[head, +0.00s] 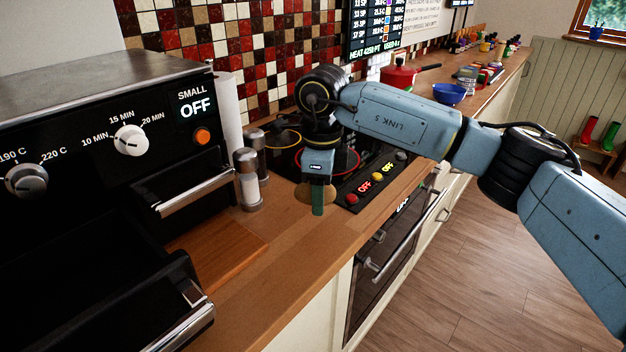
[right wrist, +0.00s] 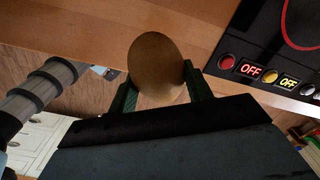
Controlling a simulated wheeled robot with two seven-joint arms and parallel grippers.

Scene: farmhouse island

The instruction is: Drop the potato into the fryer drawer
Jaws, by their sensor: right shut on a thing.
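My right gripper (head: 317,208) hangs over the counter by the front corner of the hob. It is shut on the potato (head: 302,193), a brown oval partly hidden behind the finger. In the right wrist view the potato (right wrist: 155,62) sits between the two fingertips (right wrist: 158,85). The black fryer (head: 90,140) stands at the left, to the left of the gripper. Its large lower drawer (head: 188,333) is pulled out at the bottom left, and its inside is dark. A smaller drawer (head: 197,191) with a silver handle shows under the SMALL knob. My left gripper is not in view.
Two shakers (head: 248,190) and a paper roll (head: 228,115) stand between the fryer and the gripper. A wooden board (head: 215,250) lies beside the fryer. The black hob (head: 375,178) is behind the gripper. A red pot (head: 398,75) and blue bowl (head: 450,93) are farther back.

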